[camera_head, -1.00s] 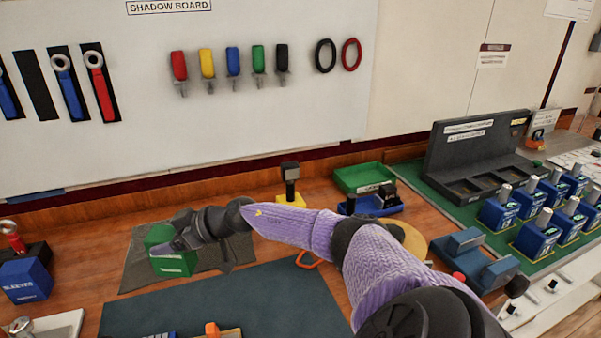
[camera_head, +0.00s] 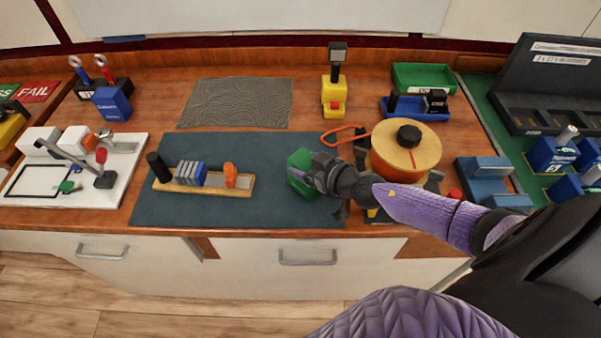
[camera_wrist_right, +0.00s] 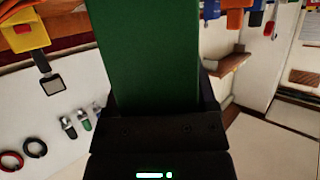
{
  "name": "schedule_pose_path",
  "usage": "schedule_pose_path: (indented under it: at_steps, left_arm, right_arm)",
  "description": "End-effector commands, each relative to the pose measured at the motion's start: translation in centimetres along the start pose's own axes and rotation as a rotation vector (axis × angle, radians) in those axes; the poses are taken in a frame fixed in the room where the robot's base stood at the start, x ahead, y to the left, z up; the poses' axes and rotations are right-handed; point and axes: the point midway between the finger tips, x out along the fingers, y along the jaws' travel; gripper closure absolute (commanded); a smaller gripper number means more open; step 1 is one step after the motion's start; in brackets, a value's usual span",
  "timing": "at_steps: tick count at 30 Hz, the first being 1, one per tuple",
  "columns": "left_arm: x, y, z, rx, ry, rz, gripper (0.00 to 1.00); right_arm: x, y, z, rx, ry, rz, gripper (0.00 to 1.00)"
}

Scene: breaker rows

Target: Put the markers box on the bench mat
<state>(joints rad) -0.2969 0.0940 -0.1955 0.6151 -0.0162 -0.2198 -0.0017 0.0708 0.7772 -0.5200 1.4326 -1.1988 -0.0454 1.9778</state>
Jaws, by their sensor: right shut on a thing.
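The markers box, a green box (camera_head: 302,172), is at the right part of the dark blue-grey bench mat (camera_head: 275,205) in the head view. My right gripper (camera_head: 318,176) is shut on it from the right. The green box (camera_wrist_right: 145,55) fills the space ahead of the gripper in the right wrist view. I cannot tell whether its underside touches the mat or is slightly above it. No label on it can be read. My left gripper is not in view.
A wooden rail (camera_head: 205,186) with blue and orange parts lies on the mat's left half. An orange spool (camera_head: 406,152) and an orange loop (camera_head: 343,134) are at the right. The grey ribbed mat (camera_head: 238,102) behind is empty. The bench front edge is close.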

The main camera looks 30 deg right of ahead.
Motion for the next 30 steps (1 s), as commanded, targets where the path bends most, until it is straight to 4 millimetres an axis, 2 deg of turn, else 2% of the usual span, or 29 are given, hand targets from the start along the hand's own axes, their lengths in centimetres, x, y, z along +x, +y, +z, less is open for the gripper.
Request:
schedule_pose_path:
  at_steps: [1, 2, 9, 13, 14, 17, 26, 30]
  left_arm:
    - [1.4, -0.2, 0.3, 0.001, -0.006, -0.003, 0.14]
    - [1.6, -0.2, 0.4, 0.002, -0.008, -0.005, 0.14]
    - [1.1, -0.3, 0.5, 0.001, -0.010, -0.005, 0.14]
    - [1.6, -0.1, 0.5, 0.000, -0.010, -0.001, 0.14]
    - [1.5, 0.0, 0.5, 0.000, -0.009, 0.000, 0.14]
    - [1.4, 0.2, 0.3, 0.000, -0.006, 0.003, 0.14]
    - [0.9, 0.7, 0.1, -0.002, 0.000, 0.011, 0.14]
    - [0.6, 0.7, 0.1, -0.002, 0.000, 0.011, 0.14]
  right_arm:
    - [0.6, 0.0, 1.4, 0.002, 0.000, 0.001, 1.00]
    - [0.7, 0.0, 1.5, 0.000, 0.001, 0.001, 1.00]
    - [0.5, 0.1, 1.1, 0.001, 0.002, 0.001, 1.00]
    - [0.7, 0.1, 1.5, 0.000, 0.002, 0.001, 1.00]
    - [0.7, 0.0, 1.5, 0.000, 0.000, 0.001, 0.22]
    - [0.6, 0.0, 1.4, 0.000, 0.000, 0.001, 0.01]
    - [0.4, 0.1, 0.8, 0.000, 0.001, 0.001, 0.00]
    - [-1.8, 0.0, 1.1, 0.000, -0.004, -0.002, 0.00]
